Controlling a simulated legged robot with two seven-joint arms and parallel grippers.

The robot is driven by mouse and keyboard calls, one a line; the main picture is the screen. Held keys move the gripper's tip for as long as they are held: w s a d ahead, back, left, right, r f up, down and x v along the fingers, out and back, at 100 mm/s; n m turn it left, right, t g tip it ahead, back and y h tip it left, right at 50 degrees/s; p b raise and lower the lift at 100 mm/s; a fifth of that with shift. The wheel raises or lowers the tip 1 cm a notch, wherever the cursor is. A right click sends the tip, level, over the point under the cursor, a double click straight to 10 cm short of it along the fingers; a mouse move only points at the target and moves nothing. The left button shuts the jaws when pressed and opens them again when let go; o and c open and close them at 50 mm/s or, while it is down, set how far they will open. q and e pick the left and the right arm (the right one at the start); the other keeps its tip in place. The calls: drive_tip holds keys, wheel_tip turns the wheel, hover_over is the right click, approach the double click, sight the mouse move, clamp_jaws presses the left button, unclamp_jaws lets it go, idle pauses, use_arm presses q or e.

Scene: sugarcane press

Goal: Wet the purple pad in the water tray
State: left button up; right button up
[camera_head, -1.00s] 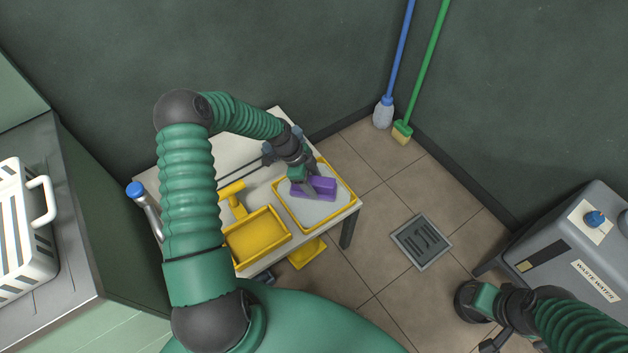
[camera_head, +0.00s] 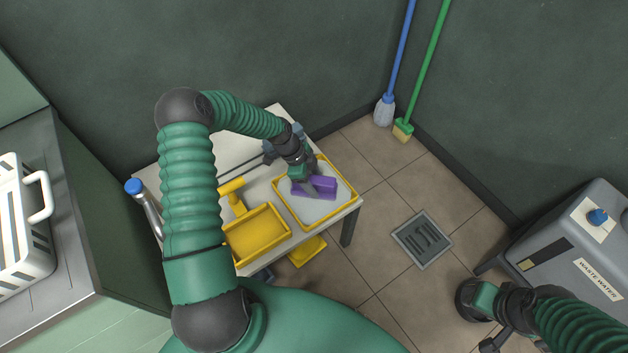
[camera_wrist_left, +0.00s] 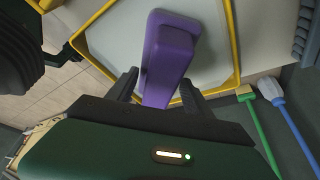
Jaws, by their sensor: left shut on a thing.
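The purple pad (camera_head: 326,187) is a block with a raised grip. It is in the yellow-rimmed water tray (camera_head: 350,199), whose inside looks pale grey. My left gripper (camera_head: 308,185) is shut on the pad from above. In the left wrist view the pad (camera_wrist_left: 168,58) stands between my fingers (camera_wrist_left: 157,91), inside the tray's yellow rim (camera_wrist_left: 235,42). I cannot tell whether the pad touches the tray's floor. My right gripper (camera_head: 484,318) is at the lower right, away from the table, and its fingers are not clear.
A yellow dustpan-like tray (camera_head: 256,236) lies beside the water tray on the white table (camera_head: 262,118). A grey waste water box (camera_head: 575,245) stands at right. A floor drain (camera_head: 422,239) is between them. A blue mop (camera_head: 384,110) and green broom (camera_head: 403,130) lean at the wall.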

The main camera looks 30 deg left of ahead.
use_arm(q)
drive_tip(key=shift+f, duration=0.35)
drive_tip(key=shift+r, duration=0.1)
idle(1.2)
wheel_tip(320, 180, up, 7)
drive_tip(key=p, duration=0.6)
idle(0.5)
